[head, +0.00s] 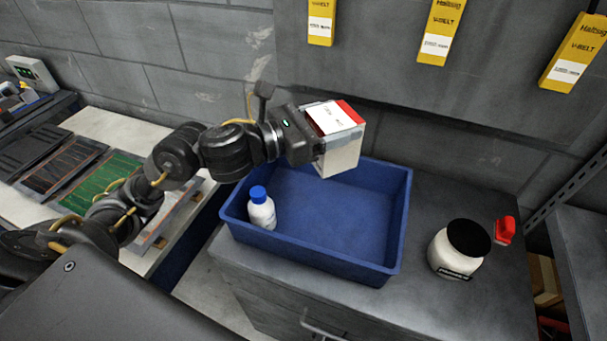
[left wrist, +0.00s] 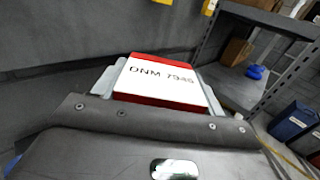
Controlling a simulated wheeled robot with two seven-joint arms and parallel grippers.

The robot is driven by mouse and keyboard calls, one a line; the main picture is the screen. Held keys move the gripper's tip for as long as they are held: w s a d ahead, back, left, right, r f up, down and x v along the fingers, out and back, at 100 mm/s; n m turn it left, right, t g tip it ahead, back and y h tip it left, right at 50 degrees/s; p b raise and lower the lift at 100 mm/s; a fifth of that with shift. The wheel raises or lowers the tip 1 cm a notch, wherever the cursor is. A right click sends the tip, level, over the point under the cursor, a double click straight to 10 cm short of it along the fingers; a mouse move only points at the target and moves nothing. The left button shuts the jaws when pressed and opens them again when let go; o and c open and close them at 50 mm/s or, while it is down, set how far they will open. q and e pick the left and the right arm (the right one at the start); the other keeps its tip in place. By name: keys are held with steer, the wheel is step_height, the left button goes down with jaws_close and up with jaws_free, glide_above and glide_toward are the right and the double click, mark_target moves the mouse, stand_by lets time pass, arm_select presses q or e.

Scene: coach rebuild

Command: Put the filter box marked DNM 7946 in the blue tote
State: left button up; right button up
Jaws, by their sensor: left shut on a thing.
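The filter box (head: 340,150) is white with a red edge. In the left wrist view the box (left wrist: 158,80) shows the marking DNM 7946. My left gripper (head: 318,145) is shut on it and holds it above the back part of the blue tote (head: 395,225). The tote stands on a dark grey cabinet top. A white bottle with a blue cap (head: 262,208) stands inside the tote at its left side. The rest of the visible tote floor is bare. My right gripper is not in view.
A white jar with a black lid (head: 460,250) and a red object (head: 505,230) stand right of the tote on the cabinet top (head: 440,310). Yellow V-belt packs (head: 440,30) hang on the wall behind. A bench with panels lies left.

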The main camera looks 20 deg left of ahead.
arm_select(q)
steer(key=w+a+f+p, duration=0.3)
steer(key=a+f+p, duration=0.1)
steer(key=a+f, duration=0.7)
steer(key=shift+a+f, duration=0.15)
steer(key=shift+f, duration=0.4)
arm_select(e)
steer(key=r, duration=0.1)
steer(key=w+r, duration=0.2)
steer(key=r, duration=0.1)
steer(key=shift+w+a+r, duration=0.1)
arm_select(q)
steer(key=shift+w, duration=0.1)
steer(key=shift+f+b, duration=0.6)
steer(key=shift+b, duration=0.3)
steer(key=o, duration=1.3)
steer(key=shift+f, duration=0.15)
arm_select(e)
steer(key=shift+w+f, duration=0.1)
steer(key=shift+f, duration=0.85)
